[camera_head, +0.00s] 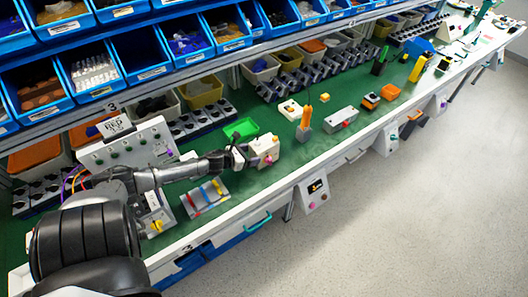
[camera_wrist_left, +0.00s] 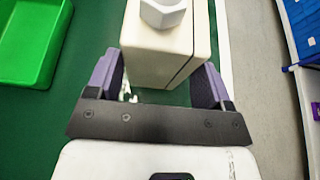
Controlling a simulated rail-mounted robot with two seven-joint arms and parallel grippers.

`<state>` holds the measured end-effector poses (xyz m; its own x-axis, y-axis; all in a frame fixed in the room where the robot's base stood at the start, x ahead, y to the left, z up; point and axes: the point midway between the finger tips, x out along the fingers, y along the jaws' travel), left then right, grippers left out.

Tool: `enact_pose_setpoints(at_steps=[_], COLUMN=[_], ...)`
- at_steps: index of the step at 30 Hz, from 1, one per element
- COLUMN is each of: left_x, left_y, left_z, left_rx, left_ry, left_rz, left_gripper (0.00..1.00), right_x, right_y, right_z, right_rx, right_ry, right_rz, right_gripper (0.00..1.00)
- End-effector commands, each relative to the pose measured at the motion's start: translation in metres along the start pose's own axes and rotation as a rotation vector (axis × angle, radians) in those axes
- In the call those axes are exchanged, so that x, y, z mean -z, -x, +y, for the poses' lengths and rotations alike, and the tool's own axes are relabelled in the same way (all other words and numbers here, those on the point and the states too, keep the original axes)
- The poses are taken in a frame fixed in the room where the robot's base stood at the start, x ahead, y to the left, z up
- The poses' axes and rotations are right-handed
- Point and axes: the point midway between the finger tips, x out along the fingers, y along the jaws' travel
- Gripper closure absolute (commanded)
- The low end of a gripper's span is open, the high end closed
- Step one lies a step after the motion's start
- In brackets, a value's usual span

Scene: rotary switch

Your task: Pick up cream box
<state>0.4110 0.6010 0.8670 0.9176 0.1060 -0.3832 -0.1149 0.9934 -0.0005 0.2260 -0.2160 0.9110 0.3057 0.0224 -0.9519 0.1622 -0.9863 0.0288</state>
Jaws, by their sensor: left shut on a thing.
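The cream box (camera_head: 265,147) is near the front edge of the green bench top, with a pinkish-red knob on its side in the head view. In the left wrist view the cream box (camera_wrist_left: 160,62) fills the space between two purple fingers and has a white knob on top. My left gripper (camera_head: 245,155) is shut on the box, one finger on each side; it also shows in the left wrist view (camera_wrist_left: 160,78). I cannot tell whether the box touches the bench. My right gripper is not in view.
A green tray (camera_head: 241,128) lies just behind the box. A grey panel with coloured bars (camera_head: 205,196) is to the left, and a box with an orange-handled tool (camera_head: 305,120) to the right. Shelves of blue bins (camera_head: 180,40) overhang the back.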

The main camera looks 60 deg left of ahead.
Motion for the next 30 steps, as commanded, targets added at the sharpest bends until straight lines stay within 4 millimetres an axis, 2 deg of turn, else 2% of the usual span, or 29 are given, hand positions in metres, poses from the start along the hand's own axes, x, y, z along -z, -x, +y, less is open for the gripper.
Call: enact_pose_setpoints(at_steps=[1, 6, 16, 20, 24, 30], left_x=[0.000, -0.001, -0.006, -0.018, -0.042, -0.069], left_y=[0.000, 0.000, 0.002, 0.007, 0.017, 0.013], left_z=[0.000, 0.000, 0.000, 0.001, 0.001, -0.039], left_rx=[0.000, 0.001, 0.001, 0.001, 0.002, 0.006], left_ry=[0.000, -0.001, -0.002, -0.005, -0.007, -0.004], left_rz=[0.000, -0.002, -0.002, -0.002, -0.002, -0.006], left_gripper=[0.48, 0.61, 0.61, 0.61, 0.61, 0.61], right_x=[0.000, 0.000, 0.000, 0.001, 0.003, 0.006], right_y=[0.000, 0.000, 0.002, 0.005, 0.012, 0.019], right_z=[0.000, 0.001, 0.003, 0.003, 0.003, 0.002], right_rx=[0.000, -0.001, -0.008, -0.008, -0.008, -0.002], right_ry=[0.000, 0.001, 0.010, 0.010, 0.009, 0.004], right_rz=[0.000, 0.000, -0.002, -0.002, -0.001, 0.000], right_gripper=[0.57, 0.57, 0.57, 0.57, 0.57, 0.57])
